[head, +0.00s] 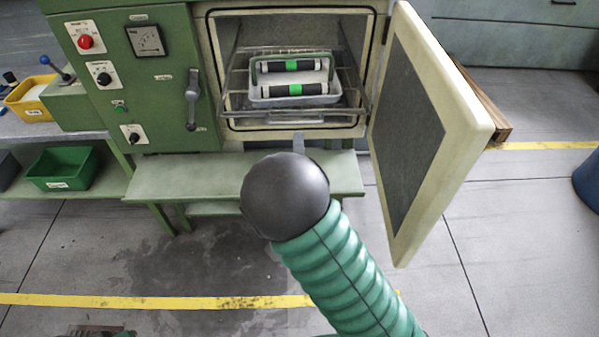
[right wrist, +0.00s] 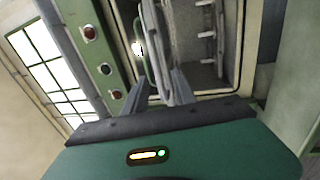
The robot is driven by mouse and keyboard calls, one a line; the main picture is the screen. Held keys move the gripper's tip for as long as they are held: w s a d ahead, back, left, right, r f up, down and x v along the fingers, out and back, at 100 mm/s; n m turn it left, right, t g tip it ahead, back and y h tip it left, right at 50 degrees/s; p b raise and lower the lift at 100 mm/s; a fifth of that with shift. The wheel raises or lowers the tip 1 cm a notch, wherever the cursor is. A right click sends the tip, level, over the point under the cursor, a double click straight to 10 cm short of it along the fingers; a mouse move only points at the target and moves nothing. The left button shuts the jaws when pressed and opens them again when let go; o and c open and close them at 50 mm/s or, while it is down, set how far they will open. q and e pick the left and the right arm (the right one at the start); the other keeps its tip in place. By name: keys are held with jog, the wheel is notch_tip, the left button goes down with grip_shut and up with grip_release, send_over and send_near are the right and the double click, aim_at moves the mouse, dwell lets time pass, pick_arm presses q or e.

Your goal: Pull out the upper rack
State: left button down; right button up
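The upper rack (head: 352,98) is a wire shelf inside the open oven (head: 216,60). A grey tray (head: 300,101) with a handle frame stands on it, holding two black rollers with green bands (head: 292,65). Contact with the rack cannot be told. My left gripper is out of view.
The oven door (head: 440,120) stands swung open on the right. A green bench (head: 170,178) runs below the oven. A green bin (head: 62,168) and a yellow bin (head: 30,98) are at the left. The floor in front is clear.

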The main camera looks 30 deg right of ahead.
jog(key=p+v, duration=0.7)
jog(key=v, duration=0.2)
jog(key=shift+p, duration=0.3)
jog(key=shift+w, duration=0.1)
